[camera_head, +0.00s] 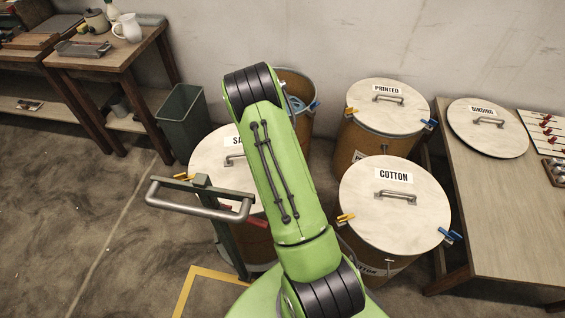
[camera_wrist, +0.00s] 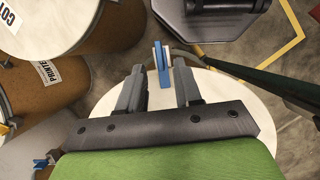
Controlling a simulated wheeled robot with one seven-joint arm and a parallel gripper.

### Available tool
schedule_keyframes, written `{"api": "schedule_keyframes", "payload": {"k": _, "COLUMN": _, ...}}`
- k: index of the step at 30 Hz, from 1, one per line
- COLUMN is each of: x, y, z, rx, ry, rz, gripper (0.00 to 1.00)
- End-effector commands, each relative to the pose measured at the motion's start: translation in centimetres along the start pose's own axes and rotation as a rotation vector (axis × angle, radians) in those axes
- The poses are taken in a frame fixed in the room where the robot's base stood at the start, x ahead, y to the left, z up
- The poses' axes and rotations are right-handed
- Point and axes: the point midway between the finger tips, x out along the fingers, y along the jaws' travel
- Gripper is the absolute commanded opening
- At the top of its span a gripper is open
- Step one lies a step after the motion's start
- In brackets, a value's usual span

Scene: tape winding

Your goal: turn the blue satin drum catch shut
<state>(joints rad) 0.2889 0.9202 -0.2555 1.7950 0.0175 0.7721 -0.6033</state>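The satin drum's pale round lid (camera_head: 207,158) shows left of my arm in the head view, its label partly covered. Its blue catch is hidden there behind my arm. In the wrist view the blue catch (camera_wrist: 162,63) stands out at the edge of the pale lid (camera_wrist: 240,92). My gripper (camera_wrist: 158,82) is open, with one finger on each side of the catch's line. The catch shows between and slightly beyond the fingertips, with a gap visible on both sides. My gripper is hidden behind my arm in the head view.
The cotton drum (camera_head: 420,221) and printed drum (camera_head: 400,120) stand to the right. An open drum (camera_head: 301,82) is behind my arm. A trolley handle (camera_head: 200,200) rises close to the satin drum. A bin (camera_head: 183,120) stands left. The binding lid (camera_head: 510,140) lies on the right table.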

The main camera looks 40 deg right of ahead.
Motion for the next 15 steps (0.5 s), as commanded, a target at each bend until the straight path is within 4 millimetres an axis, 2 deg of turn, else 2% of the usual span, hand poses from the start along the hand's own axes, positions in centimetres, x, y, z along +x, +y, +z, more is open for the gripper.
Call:
{"api": "schedule_keyframes", "payload": {"k": 1, "x": -2.0, "y": 0.0, "z": 0.1, "rx": 0.000, "ry": 0.005, "rz": 0.003, "gripper": 0.34}}
{"api": "schedule_keyframes", "payload": {"k": 3, "x": -4.1, "y": 0.0, "z": 0.1, "rx": -0.001, "ry": 0.006, "rz": 0.004, "gripper": 0.34}}
{"api": "schedule_keyframes", "payload": {"k": 9, "x": -9.2, "y": 0.0, "z": 0.1, "rx": 0.000, "ry": 0.003, "rz": 0.002, "gripper": 0.34}}
{"api": "schedule_keyframes", "payload": {"k": 12, "x": -10.7, "y": 0.0, "z": 0.0, "rx": 0.000, "ry": 0.002, "rz": 0.002, "gripper": 0.34}}
{"api": "schedule_keyframes", "payload": {"k": 15, "x": -11.4, "y": 0.0, "z": 0.0, "rx": 0.000, "ry": 0.000, "rz": 0.001, "gripper": 0.34}}
